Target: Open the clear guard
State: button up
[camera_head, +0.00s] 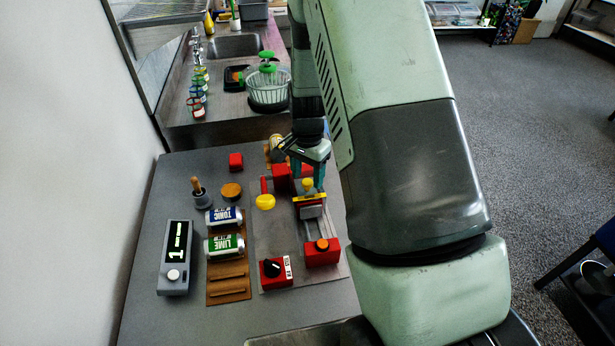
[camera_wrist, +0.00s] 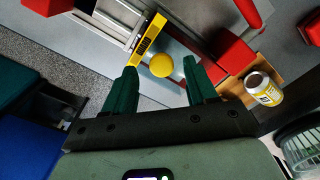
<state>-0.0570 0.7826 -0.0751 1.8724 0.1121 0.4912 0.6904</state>
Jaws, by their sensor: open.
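A yellow strip with a dark label (camera_wrist: 148,35) and a round yellow knob (camera_wrist: 161,65) appear to belong to the clear guard; its transparent panel is hard to make out. In the head view the strip (camera_head: 310,197) and knob (camera_head: 308,184) are at the back of the right-hand fixture. My gripper (camera_wrist: 161,70) is open, with its two green fingers pointing toward the guard. In the wrist view the knob appears between the fingertips, with gaps on both sides; whether it lies at their depth I cannot tell. In the head view my gripper (camera_head: 319,182) is just beside the knob.
A lever with a yellow ball (camera_head: 265,202) stands left of the guard. Red boxes with a black dial (camera_head: 273,269) and an orange button (camera_head: 322,250) are in front. Two cans lie on a brown rack (camera_head: 229,282).

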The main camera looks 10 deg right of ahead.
notch_tip(320, 180, up, 9)
jog(key=shift+r, duration=0.15)
dwell(0.4)
jog(key=s+r+n+t, duration=0.1)
jog(key=s+r+n, duration=0.1)
jog(key=s+r, duration=0.5)
jog(key=s+r+n+t, duration=0.2)
jog(key=s+r, duration=0.2)
jog(key=r, duration=0.7)
jog(key=s+r+n+t, duration=0.1)
jog(key=s+r+n, duration=0.1)
jog(key=s, duration=0.6)
jog(key=s+r+n+t, duration=0.1)
jog(key=s+r+n, duration=0.2)
jog(key=s, duration=0.4)
jog(key=shift+s+a+r+t, duration=0.2)
jog(key=shift+s+r+t, duration=0.1)
jog(key=shift+s+r, duration=0.15)
jog(key=shift+w+r, duration=0.1)
